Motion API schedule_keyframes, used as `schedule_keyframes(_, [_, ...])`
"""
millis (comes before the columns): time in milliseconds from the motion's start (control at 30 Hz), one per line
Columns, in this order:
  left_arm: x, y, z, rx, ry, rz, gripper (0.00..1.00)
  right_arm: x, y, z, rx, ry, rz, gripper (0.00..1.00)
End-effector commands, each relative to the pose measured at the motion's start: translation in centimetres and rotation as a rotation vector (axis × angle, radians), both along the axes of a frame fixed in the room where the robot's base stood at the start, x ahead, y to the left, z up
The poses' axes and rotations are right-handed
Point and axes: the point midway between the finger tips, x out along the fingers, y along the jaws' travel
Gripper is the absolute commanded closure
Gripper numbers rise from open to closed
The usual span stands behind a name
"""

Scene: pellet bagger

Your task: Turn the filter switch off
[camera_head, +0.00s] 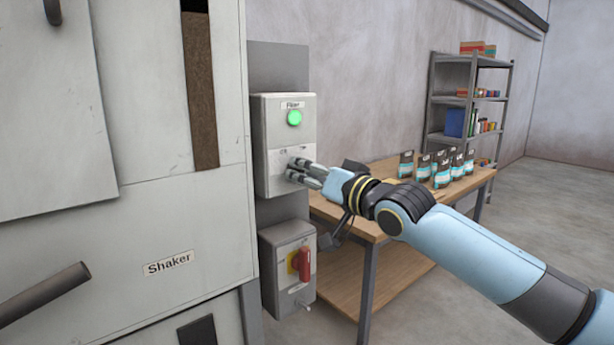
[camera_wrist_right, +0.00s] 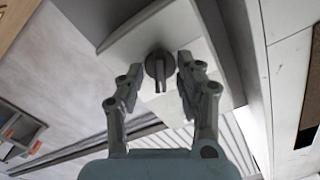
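The filter box (camera_head: 268,135) is a light grey wall box with a lit green lamp (camera_head: 295,118) under a label that seems to read "Filter". My right gripper (camera_head: 293,169) is at the lower front of this box and hides its switch in the head view. In the right wrist view the filter switch (camera_wrist_right: 158,68) is a dark round knob with a raised grip. The right gripper (camera_wrist_right: 157,82) is open, with one finger on each side of the knob and small gaps visible. My left gripper is not in view.
Below hangs a second grey box (camera_head: 278,252) with a red rotary handle (camera_head: 304,264). The shaker cabinet (camera_head: 140,225) stands close on the left. A wooden table (camera_head: 390,170) with several bags (camera_head: 441,172) and a shelf (camera_head: 470,75) are at the right.

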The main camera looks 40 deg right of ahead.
Motion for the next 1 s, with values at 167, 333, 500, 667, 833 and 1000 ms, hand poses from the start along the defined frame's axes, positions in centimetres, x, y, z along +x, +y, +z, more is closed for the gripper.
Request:
schedule_keyframes(167, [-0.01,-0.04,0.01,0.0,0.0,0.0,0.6,-0.02,-0.01,0.01,0.0,0.0,0.0,0.81])
schedule_keyframes(333, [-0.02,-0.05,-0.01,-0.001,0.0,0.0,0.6,-0.03,-0.01,-0.01,0.0,0.0,0.0,1.0])
schedule_keyframes(500, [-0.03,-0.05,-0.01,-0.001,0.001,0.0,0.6,-0.03,-0.01,-0.01,-0.001,0.0,0.0,1.0])
schedule_keyframes(667, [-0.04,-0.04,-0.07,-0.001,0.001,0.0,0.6,-0.03,-0.02,-0.03,-0.015,-0.001,0.0,1.0])
schedule_keyframes(833, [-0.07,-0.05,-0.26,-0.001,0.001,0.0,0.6,-0.03,-0.03,-0.06,-0.073,-0.006,0.0,1.0])
schedule_keyframes(1000, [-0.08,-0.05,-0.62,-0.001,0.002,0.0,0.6,-0.02,-0.07,-0.13,-0.184,-0.014,0.0,1.0])
